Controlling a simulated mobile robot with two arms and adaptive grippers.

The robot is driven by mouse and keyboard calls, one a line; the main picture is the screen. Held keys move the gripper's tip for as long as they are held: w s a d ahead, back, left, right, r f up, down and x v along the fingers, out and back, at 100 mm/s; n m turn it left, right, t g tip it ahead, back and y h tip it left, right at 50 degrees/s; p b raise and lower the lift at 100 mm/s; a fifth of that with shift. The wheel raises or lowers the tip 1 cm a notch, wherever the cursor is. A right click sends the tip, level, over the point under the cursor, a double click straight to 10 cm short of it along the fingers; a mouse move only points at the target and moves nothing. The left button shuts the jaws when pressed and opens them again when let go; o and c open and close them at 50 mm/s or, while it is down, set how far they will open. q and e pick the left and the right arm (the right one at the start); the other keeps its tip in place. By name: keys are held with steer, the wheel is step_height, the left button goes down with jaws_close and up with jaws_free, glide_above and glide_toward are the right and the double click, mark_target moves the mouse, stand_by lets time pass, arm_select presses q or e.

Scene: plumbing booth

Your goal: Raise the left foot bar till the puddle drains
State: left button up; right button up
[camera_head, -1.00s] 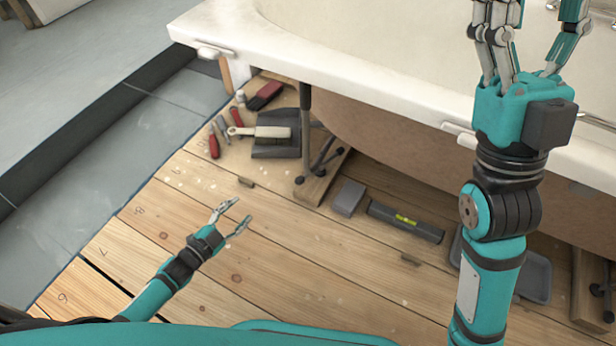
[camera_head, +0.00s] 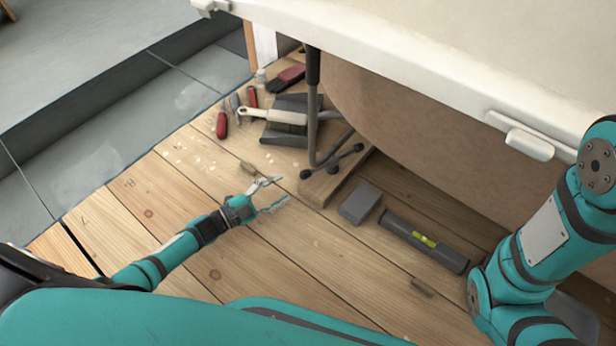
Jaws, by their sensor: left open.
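The left foot bar (camera_head: 313,120) is a grey metal piece under the left end of the white bathtub (camera_head: 440,50). It runs down from the tub to a foot with dark round knobs, on a wooden block (camera_head: 340,177). My left gripper (camera_head: 279,191) is open and empty, low over the floor planks. It is left of the block and apart from it, with its fingers pointing toward it. My right gripper is out of view; only part of that arm shows at the right. No puddle can be made out, and the tub's inside is hardly visible.
A grey dustpan with a pale-handled brush (camera_head: 285,117) and red-handled tools (camera_head: 222,124) lie behind the gripper. A grey block (camera_head: 360,203) and a spirit level (camera_head: 424,240) lie right of it. A white bracket (camera_head: 528,141) sits on the tub's rim. The planks at front left are clear.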

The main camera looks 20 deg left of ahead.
mark_target(308, 173)
arm_select(q)
steer(key=b+x, duration=0.4)
steer(key=x, duration=0.5)
steer(key=shift+w+d+f, duration=0.1)
steer(key=shift+w+d, duration=0.2)
steer(key=shift+w, duration=0.1)
steer(key=shift+c, duration=0.2)
jaws_close()
